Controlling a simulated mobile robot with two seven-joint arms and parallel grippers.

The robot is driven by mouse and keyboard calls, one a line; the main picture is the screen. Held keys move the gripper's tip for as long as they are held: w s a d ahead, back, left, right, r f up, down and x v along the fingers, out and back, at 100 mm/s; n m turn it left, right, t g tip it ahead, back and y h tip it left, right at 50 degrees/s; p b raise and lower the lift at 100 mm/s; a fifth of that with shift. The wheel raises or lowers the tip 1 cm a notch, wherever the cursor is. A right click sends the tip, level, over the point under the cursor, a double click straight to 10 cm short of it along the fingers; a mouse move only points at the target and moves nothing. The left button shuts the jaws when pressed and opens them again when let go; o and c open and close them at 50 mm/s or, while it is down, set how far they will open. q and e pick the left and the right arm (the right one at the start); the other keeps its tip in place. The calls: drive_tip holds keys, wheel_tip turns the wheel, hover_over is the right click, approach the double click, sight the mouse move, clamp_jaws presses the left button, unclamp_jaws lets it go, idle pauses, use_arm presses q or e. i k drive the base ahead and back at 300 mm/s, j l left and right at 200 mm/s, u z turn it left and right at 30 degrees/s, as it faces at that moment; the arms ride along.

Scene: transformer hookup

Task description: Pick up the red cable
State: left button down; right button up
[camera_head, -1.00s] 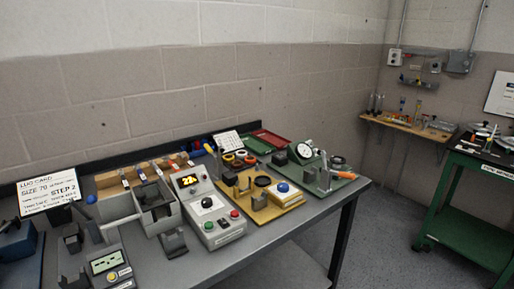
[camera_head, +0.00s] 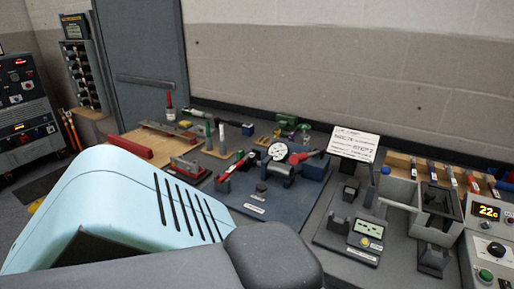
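I cannot single out a red cable for certain in the head view. A wooden rack (camera_head: 400,160) at the right of the bench holds several short pieces with coloured ends, some reddish. Orange-red leads (camera_head: 70,130) hang by the wall unit at the far left. A red-handled piece (camera_head: 303,157) lies by a dial gauge (camera_head: 278,151) on a blue plate (camera_head: 262,205). Neither of my grippers is in view. A pale blue and dark grey part of my own body fills the lower left and hides part of the bench.
A white card (camera_head: 354,145) stands on the bench (camera_head: 315,222) beside a grey meter (camera_head: 368,231). A grey open box (camera_head: 437,213) and a control unit (camera_head: 488,250) stand at the right. A red bar (camera_head: 130,147) is at the left. Dark cabinets (camera_head: 28,105) stand far left.

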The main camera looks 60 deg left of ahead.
sight(233, 169)
drive_tip(key=u, duration=0.45)
drive_tip(key=j+u, duration=0.15)
drive_tip(key=u, duration=0.7)
drive_tip(key=i+u, duration=0.1)
drive_tip(key=u, duration=0.35)
drive_tip(key=j+u, duration=0.1)
drive_tip(key=u, duration=0.3)
